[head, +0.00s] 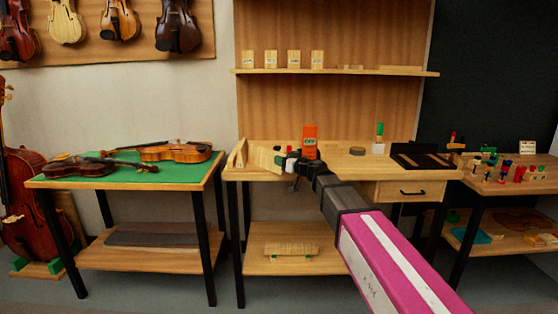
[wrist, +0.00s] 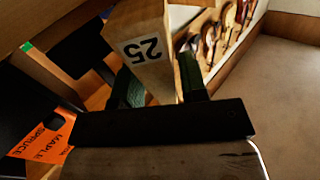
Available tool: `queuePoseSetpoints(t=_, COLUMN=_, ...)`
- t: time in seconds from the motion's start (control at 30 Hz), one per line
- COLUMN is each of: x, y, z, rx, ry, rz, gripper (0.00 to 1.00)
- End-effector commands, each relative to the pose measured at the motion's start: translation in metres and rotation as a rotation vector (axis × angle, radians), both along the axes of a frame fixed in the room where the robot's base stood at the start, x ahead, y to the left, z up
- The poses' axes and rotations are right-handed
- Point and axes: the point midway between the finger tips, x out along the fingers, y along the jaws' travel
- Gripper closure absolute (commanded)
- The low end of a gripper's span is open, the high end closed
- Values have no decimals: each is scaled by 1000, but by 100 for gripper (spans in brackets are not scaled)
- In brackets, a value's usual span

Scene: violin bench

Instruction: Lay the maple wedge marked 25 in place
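The maple wedge marked 25 (wrist: 148,50) is a pale wooden block with a dark 25 on its face, upside down in the wrist view. It lies between the two fingers of my gripper (wrist: 157,78), which appear closed against its sides. In the head view my gripper (head: 282,158) is over the left part of the middle bench (head: 345,167), with the pale wedge (head: 262,158) sticking out to its left. The wedge seems raised above the bench top; its far end is cut off in the wrist view.
A wooden upright piece (head: 239,153) stands at the bench's left end, close to the wedge. An orange sign (head: 310,142) stands just behind my gripper. A black tray (head: 418,155) lies at the right. Several labelled blocks stand on the shelf (head: 340,71). Violins lie on the left table (head: 125,183).

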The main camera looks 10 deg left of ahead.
Motion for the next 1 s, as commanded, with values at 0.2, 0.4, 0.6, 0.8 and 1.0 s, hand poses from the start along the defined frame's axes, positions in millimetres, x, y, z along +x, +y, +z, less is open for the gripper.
queuePoseSetpoints(t=0.2, x=-28, y=-42, z=0, rx=1, ry=0, rz=-3, gripper=61)
queuePoseSetpoints(t=0.4, x=-43, y=-69, z=0, rx=0, ry=0, rz=-2, gripper=61)
queuePoseSetpoints(t=0.6, x=-50, y=-81, z=0, rx=0, ry=0, rz=-1, gripper=61)
queuePoseSetpoints(t=0.8, x=-51, y=-84, z=-4, rx=-6, ry=7, rz=1, gripper=61)
queuePoseSetpoints(t=1.0, x=-59, y=-108, z=-50, rx=-95, ry=126, rz=10, gripper=61)
